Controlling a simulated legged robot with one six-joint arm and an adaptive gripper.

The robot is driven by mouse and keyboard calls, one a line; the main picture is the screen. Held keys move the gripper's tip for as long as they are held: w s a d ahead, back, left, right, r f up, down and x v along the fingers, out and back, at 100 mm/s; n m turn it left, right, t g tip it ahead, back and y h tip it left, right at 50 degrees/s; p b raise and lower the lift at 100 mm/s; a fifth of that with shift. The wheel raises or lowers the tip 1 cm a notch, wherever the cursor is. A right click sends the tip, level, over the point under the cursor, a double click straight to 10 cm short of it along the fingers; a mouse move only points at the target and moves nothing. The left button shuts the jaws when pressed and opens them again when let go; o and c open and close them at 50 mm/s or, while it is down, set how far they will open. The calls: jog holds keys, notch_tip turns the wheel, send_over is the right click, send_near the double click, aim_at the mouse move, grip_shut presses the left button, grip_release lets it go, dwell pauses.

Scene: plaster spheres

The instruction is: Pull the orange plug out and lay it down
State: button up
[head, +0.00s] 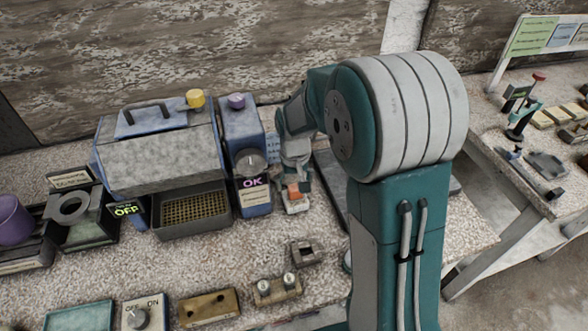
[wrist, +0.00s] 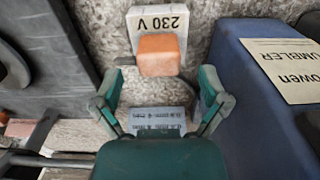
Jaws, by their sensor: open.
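The orange plug (wrist: 158,55) sits against a white block marked "230 V" (wrist: 158,20), seen upside down in the wrist view. In the head view the plug (head: 293,191) shows as a small orange patch on the white block (head: 296,206), beside the blue unit. My gripper (wrist: 160,88) is open, its two teal fingers spread on either side below the plug in the wrist view. The fingers look apart from the plug, with nothing between them. In the head view my arm partly hides the area around the gripper (head: 294,178).
Small fixtures (head: 277,290) stand in front. Some speckled benchtop (head: 225,262) is bare.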

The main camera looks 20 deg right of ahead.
jog(key=shift+f, duration=1.45)
grip_shut()
jog(key=shift+r, duration=2.5)
